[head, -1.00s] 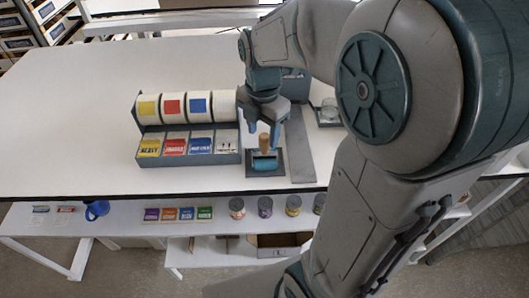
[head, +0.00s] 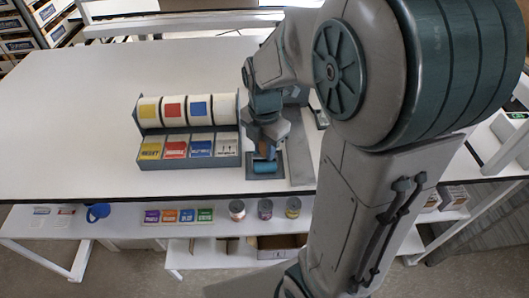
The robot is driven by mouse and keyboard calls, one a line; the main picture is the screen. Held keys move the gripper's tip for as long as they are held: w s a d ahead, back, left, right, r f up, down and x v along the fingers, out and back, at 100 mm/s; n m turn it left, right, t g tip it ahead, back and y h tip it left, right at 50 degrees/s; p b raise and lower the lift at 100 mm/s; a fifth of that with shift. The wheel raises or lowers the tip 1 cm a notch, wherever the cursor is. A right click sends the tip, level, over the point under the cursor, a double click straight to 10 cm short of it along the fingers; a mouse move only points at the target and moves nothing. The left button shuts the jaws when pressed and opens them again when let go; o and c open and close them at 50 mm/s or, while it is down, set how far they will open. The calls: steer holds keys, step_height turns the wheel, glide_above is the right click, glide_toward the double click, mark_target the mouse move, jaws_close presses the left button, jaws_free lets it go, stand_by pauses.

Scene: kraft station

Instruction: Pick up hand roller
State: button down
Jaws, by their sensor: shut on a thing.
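The hand roller (head: 264,167) has a blue cylinder and sits at a dark grey square pad (head: 280,172) near the table's front edge. My gripper (head: 265,150) points down from above and is shut on the roller's handle. The handle is mostly hidden by the fingers. The roller appears still at the pad; whether it is lifted clear of it I cannot tell.
Just left stands a grey rack (head: 190,163) with label rolls (head: 174,109) and packs of labels. A grey strip (head: 299,160) lies right of the pad. My arm covers the right side. The white table (head: 70,110) is clear at left. A lower shelf holds small cans (head: 265,209).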

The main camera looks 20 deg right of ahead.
steer(key=shift+r, duration=0.6)
step_height(320, 180, up, 3)
steer(key=shift+w+f+b, duration=0.1)
steer(key=shift+f+b, duration=0.05)
steer(key=shift+b, duration=0.15)
steer(key=s+d+r+b, duration=0.1)
steer(key=s+d+r, duration=0.5)
steer(key=d, duration=0.4)
steer(key=shift+s+r, duration=0.15)
steer(key=shift+r, duration=0.4)
steer(key=c, duration=2)
jaws_free()
